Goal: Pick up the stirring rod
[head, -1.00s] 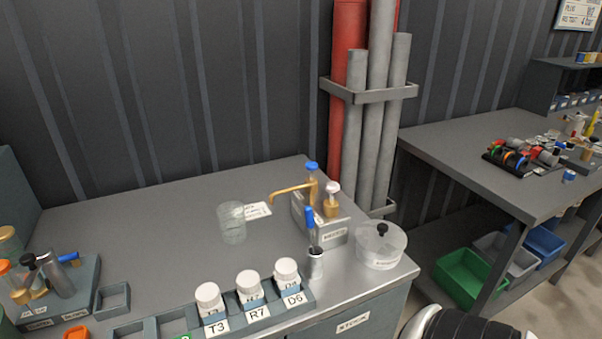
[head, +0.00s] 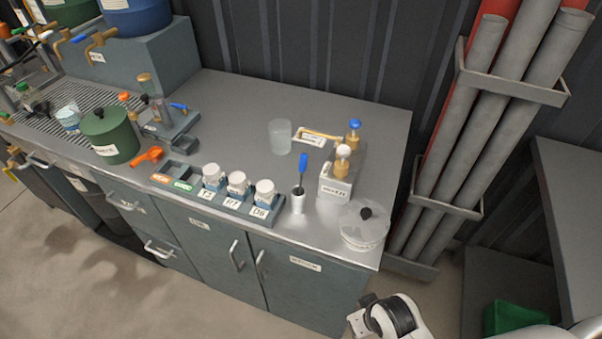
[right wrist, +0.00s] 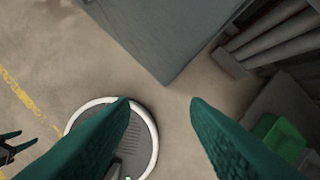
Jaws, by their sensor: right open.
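The stirring rod (head: 302,172) appears to be the blue-handled rod standing nearly upright in a small metal cup (head: 298,204) near the bench's front edge. Its lower end is hidden in the cup. My right gripper (right wrist: 160,101) is open and empty in the right wrist view, its two teal fingers apart above the floor, with the bench corner ahead. No gripper shows in the head view, only a white and black part of my arm below the bench's right end. At the right wrist view's left edge, a dark gripper with teal fingers (right wrist: 18,143), likely my left, is partly cut off.
Left of the cup is a rack (head: 232,205) with white-capped jars. Right of it are a dispenser block (head: 337,186) and a clear lidded tub (head: 364,228). A glass beaker (head: 280,136) stands behind. Grey pipes (head: 480,120) rise beyond the bench's right end.

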